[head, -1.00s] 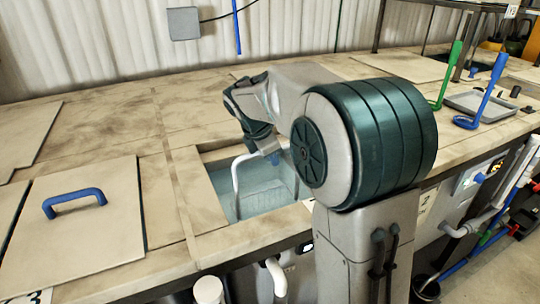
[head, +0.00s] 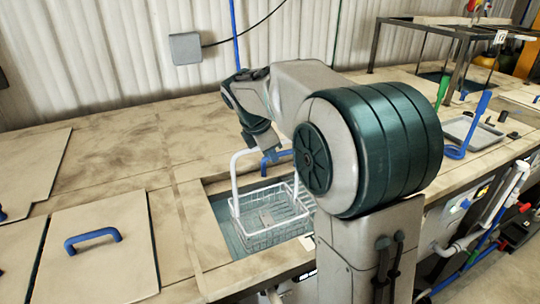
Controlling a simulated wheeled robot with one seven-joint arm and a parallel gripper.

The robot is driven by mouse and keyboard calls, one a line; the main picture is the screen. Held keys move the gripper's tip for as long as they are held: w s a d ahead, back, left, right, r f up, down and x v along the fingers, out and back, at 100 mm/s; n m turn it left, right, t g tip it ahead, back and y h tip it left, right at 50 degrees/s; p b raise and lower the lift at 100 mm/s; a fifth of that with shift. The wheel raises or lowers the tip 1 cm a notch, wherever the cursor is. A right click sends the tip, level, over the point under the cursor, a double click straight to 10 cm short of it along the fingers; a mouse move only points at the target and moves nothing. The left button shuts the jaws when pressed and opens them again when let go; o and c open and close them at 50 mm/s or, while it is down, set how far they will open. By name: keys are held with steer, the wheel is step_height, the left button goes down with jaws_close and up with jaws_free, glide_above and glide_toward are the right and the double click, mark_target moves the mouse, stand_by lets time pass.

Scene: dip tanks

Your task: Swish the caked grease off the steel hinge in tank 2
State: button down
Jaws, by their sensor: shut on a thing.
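My gripper (head: 272,158) is shut on the white looped handle (head: 235,180) of a wire basket. The white wire basket (head: 262,238) hangs at the open tank (head: 222,215), its mesh clear to see at about the level of the opening. A flat grey piece (head: 267,217), which looks like the steel hinge, lies in the basket. Any grease on it is too small to make out. Pale blue-green liquid shows beside the basket. My arm hides the right side of the tank, and no number for this tank is readable.
A closed lid with a blue handle (head: 92,237) lies left of the tank. A grey tray (head: 470,130), a green hook-like tool (head: 442,92) and a blue one (head: 470,125) are on the right. A dark rack (head: 455,45) stands at the back right. The worktop behind the tank is clear.

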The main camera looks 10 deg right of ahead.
steer(key=shift+r, duration=3.55)
